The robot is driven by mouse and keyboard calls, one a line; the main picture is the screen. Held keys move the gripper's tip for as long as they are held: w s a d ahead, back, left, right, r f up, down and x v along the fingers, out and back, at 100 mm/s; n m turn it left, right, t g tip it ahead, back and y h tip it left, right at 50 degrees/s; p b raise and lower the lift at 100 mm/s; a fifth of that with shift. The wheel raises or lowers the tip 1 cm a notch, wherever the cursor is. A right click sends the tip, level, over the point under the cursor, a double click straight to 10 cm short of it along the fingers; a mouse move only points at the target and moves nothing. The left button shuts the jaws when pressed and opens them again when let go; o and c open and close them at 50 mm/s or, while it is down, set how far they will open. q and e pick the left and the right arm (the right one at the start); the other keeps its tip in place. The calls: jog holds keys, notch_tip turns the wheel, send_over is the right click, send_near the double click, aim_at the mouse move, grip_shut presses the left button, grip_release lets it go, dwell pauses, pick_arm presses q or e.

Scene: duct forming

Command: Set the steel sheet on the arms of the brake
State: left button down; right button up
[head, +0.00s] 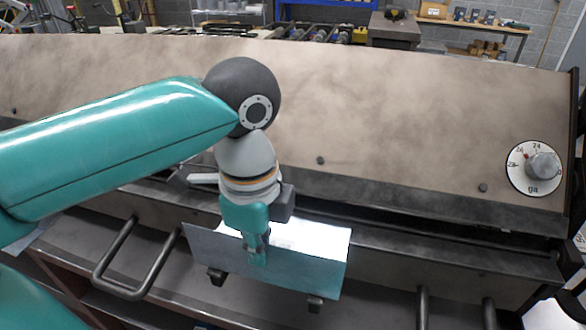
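A shiny steel sheet (310,262) is in front of the long brake (400,115), near the middle of the head view. Two dark arm ends of the brake, the left one (216,277) and the right one (315,303), stick out from under the sheet's near edge. I cannot tell whether the sheet rests on them or is just above. My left gripper (258,252) points down over the middle of the sheet, its fingers close together. Whether they pinch the sheet is not clear. My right gripper is out of view.
A U-shaped handle (128,292) is left of the sheet, and more handle bars (422,308) are at right. A gauge dial (536,167) is on the brake's right end. Shelves and a bench (480,27) stand far behind.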

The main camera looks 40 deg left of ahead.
pick_arm(q)
jog(key=shift+f, duration=0.2)
jog(key=c, duration=1.2)
grip_release()
jog(key=shift+r, duration=0.1)
jog(key=shift+c, duration=0.2)
notch_tip(320, 180, up, 7)
jog(key=shift+r, duration=0.15)
